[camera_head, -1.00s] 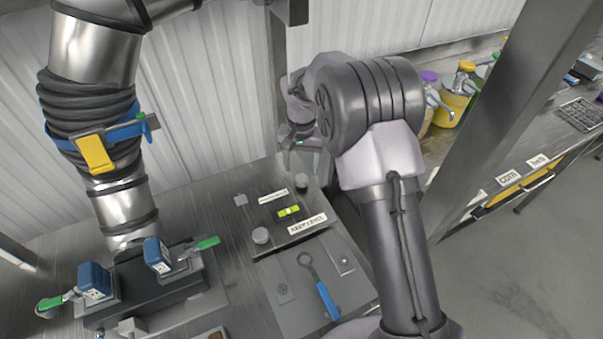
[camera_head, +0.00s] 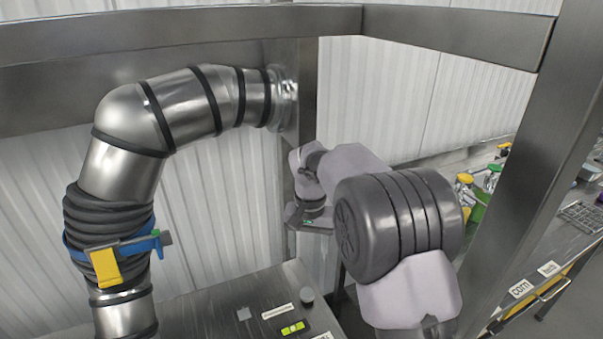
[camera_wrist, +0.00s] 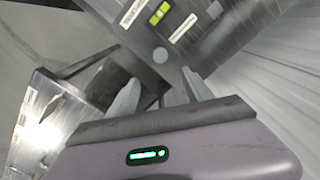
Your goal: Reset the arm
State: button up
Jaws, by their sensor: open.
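My arm shows right of the middle in the head view, folded up above the metal workbench. My gripper (camera_wrist: 160,92) shows in the wrist view with its two grey fingers spread apart and nothing between them. In the head view my wrist is by the metal post, and the fingers are mostly hidden. The bench with a yellow-green level (camera_wrist: 160,13) lies beyond the fingers in the wrist view, apart from them.
A steel duct (camera_head: 122,180) with a blue strap and yellow buckle stands at left. A metal post (camera_head: 303,90) and a slanted beam (camera_head: 540,170) frame my arm. A labelled counter (camera_head: 545,268) with bottles is at right. The level (camera_head: 293,328) lies on the bench (camera_head: 215,300).

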jog(key=s+d+r+t+b, duration=0.1)
jog(key=s+d+r+b, duration=0.15)
jog(key=s, duration=0.35)
jog(key=s+d+r+m+t+y+b, duration=0.1)
jog(key=s+r+b, duration=0.15)
jog(key=s, duration=0.25)
jog(key=s+d+r+t+b, duration=0.1)
jog(key=s+d+r, duration=0.1)
jog(key=s+r, duration=0.3)
jog(key=s+f+t+b, duration=0.1)
jog(key=s+f+b, duration=0.1)
jog(key=s, duration=0.5)
jog(key=s+d+f+m+t+b, duration=0.1)
jog(key=s+f, duration=0.3)
jog(key=s, duration=0.4)
jog(key=shift+d+f+t+y+b, duration=0.3)
jog(key=shift+y+b, duration=0.1)
